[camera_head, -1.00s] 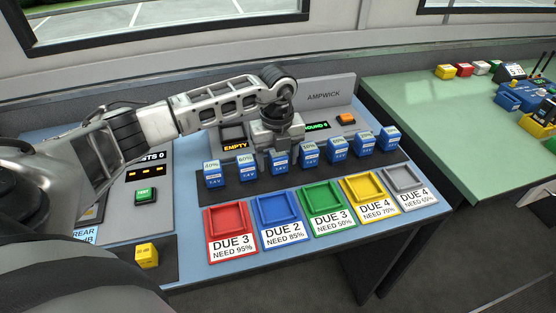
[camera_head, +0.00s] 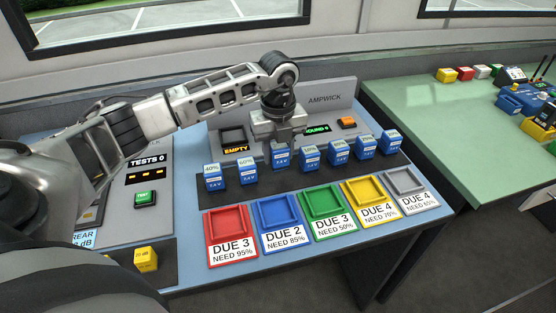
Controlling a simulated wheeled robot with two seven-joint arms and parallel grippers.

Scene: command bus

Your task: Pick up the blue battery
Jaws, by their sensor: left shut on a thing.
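Several blue batteries with white percent labels stand in a row on a dark strip behind the coloured trays. My left gripper (camera_head: 281,143) points down over the row and is shut on one blue battery (camera_head: 281,159), the third from the left. That battery sits a little higher than its neighbours, and its top is hidden by the fingers. To its left stand a battery marked 40% (camera_head: 213,177) and one marked 60% (camera_head: 247,171). To its right is another blue battery (camera_head: 310,157). My right gripper is not in view.
A red tray (camera_head: 210,222), a blue tray (camera_head: 262,215), a green tray (camera_head: 309,207), a yellow tray (camera_head: 351,194) and a grey tray (camera_head: 391,186) line the front, all empty. A charger slot marked EMPTY (camera_head: 236,149) is behind. A green TEST button (camera_head: 144,198) is left.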

